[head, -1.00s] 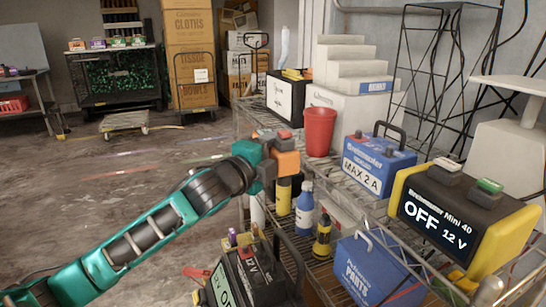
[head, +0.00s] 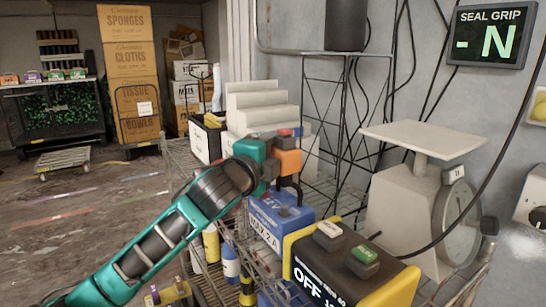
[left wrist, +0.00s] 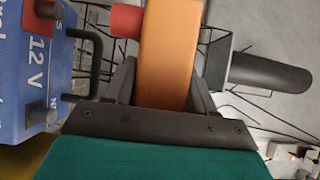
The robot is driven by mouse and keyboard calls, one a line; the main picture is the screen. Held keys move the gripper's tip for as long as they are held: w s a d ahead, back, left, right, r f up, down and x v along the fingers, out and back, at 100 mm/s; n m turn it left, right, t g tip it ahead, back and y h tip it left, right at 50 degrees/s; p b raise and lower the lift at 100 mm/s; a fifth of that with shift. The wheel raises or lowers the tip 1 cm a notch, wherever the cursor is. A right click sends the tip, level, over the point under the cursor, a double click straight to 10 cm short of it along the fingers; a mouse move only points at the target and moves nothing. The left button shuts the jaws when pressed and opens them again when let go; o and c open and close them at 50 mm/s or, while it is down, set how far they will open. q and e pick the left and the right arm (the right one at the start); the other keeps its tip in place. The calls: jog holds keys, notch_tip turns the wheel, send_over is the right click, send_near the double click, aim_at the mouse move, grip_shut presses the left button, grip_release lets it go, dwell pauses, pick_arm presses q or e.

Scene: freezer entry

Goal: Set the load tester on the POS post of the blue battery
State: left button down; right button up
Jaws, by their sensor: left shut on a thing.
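My left gripper (head: 268,168) is shut on the orange load tester (head: 287,161). In the left wrist view the tester (left wrist: 166,50) stands between the fingers, with a red end on its left and a black cylinder on its right. The tester appears apart from both posts. My right gripper is not in view.
A yellow-and-black "OFF" unit (head: 345,270) stands close in front of the battery. A white scale (head: 405,205) is to the right, stepped white blocks (head: 262,108) behind. Bottles (head: 231,262) stand on the lower left shelf. Open floor lies left.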

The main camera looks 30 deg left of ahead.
pick_arm(q)
jog(key=shift+r, duration=0.2)
dwell(0.3)
jog(key=shift+p, duration=0.35)
jog(key=shift+f+b, duration=1.1)
jog(key=shift+f, duration=0.95)
jog(key=shift+p, duration=0.95)
jog(key=shift+f+b, duration=0.7)
jog(key=shift+f, duration=0.65)
